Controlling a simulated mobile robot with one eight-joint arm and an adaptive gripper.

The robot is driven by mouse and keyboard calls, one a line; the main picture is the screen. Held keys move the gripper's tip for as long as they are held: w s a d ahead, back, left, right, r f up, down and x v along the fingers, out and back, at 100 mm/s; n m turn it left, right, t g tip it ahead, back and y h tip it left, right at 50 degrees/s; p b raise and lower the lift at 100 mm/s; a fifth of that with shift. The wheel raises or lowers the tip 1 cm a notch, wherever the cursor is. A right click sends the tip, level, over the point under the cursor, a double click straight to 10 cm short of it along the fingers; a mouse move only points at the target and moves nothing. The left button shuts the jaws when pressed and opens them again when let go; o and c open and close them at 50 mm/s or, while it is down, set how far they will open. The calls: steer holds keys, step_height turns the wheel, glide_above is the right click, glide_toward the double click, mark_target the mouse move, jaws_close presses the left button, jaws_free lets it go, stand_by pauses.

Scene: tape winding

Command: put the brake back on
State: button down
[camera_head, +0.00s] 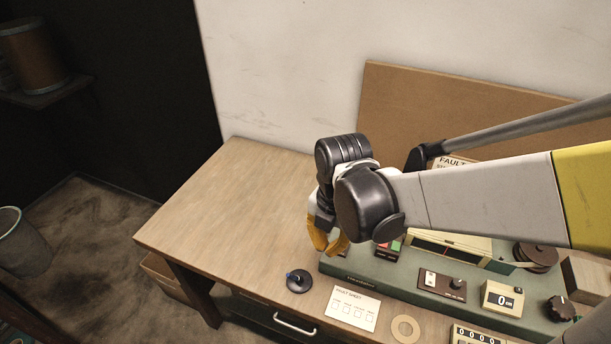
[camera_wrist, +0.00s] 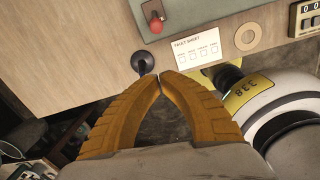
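My gripper (camera_head: 327,252) hangs above the bench, in front of the left end of the green machine (camera_head: 350,268). Its two ochre fingers meet at the tips in the wrist view (camera_wrist: 160,76), with nothing visible between them. A red knob (camera_wrist: 156,25) sits at the machine's near edge in the wrist view, beyond the fingertips and apart from them. In the head view my gripper and arm hide that spot. No part is readably labelled as the brake, so I cannot tell for certain whether the red knob belongs to it.
A round black piece with a blue spot (camera_head: 299,281) stands on the bench (camera_head: 220,215) near the fingers. A fault sheet (camera_head: 352,308) and a tan ring (camera_head: 405,329) lie in front of the machine. The bench's left part is clear.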

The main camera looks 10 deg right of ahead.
step_height(320, 180, down, 9)
steer(key=b, duration=0.4)
steer(key=w, duration=0.1)
steer(key=w+d+r, duration=0.1)
steer(key=w+d, duration=0.1)
steer(key=shift+d+r, duration=0.2)
steer(key=shift+r, duration=0.1)
steer(key=shift+w+a+r, duration=0.1)
steer(key=shift+a, duration=0.05)
